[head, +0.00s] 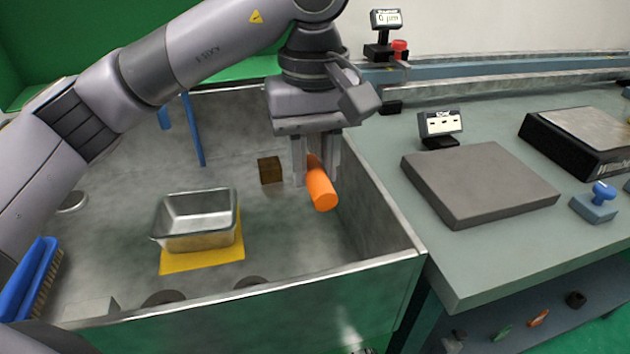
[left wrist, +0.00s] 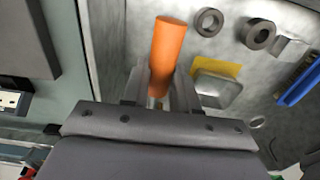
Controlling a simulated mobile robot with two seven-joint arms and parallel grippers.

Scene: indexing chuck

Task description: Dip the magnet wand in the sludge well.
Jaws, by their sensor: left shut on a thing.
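The magnet wand (head: 320,187) shows as an orange cylinder, tilted in the head view. My left gripper (head: 312,172) is shut on it, above the right part of a grey metal basin. In the left wrist view the orange end (left wrist: 168,45) sticks out past the fingers of my left gripper (left wrist: 158,88). The rest of the wand is hidden by the gripper. I cannot tell for sure which part of the basin is the sludge well. My right gripper is in neither view.
A metal pan (head: 196,222) sits on a yellow mat (head: 200,262) in the basin (head: 390,258). A brown block (head: 269,169) is behind the wand, and a blue brush (head: 32,280) is at the left. Right of the basin wall, a bench holds a grey plate (head: 480,183).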

